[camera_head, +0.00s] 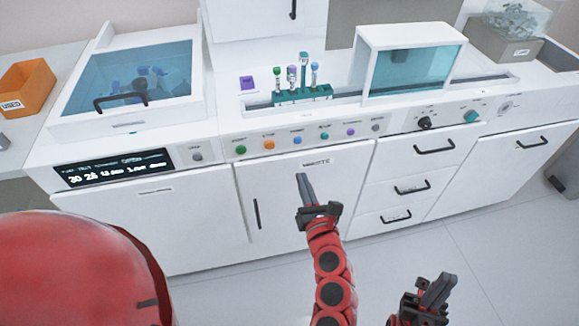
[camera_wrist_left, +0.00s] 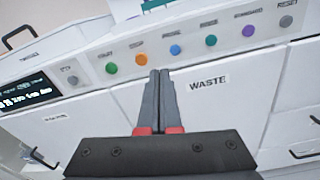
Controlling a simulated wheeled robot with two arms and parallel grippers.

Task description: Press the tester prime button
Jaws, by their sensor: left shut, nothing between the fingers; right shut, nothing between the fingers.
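A row of coloured buttons runs along the front strip of the white bench. The blue button (camera_head: 297,140) is third from the left, between an orange one and a teal one; its small label seems to read PRIME, but it is blurred. It also shows in the left wrist view (camera_wrist_left: 175,50). My left gripper (camera_head: 302,177) is shut and empty, in front of the waste door, below the blue button in the head view. In the left wrist view its fingertips (camera_wrist_left: 160,73) point just below the gap between orange and blue. My right gripper (camera_head: 442,284) is shut and empty, low at right.
Neighbouring buttons are green (camera_head: 240,150), orange (camera_head: 269,144), teal (camera_head: 324,136), purple (camera_head: 350,132) and grey (camera_head: 375,128). A green tube rack (camera_head: 303,95) stands above the strip. A black display (camera_head: 115,168) is at left. Drawers with black handles (camera_head: 412,189) are at right.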

